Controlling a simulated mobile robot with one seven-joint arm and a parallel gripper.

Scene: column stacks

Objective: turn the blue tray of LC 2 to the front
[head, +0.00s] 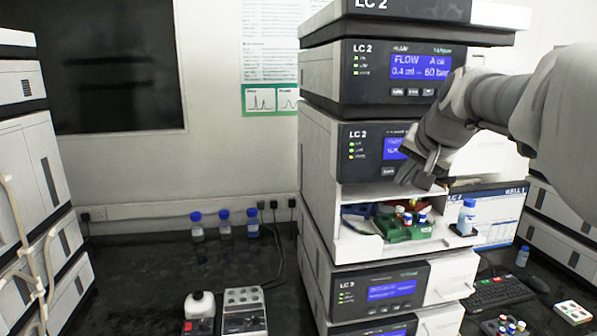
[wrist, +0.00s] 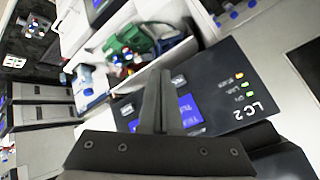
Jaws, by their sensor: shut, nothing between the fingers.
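The LC 2 stack (head: 322,160) stands right of centre, with an open sampler bay in its middle. In the bay, a green tray (head: 398,233) with several capped vials faces the front. The blue tray (head: 357,210) shows only in part, behind and left of the green one; some red shows beside it. The green tray also shows in the wrist view (wrist: 141,44). My gripper (head: 424,178) is shut and empty, in front of the upper edge of the bay, above the trays. In the wrist view its fingers (wrist: 164,78) lie together before the LC 2 panel.
A blue-capped bottle (head: 467,216) stands on a small ledge right of the bay. A monitor (head: 497,215) and keyboard (head: 497,291) are further right. Several blue-capped bottles stand at the back wall.

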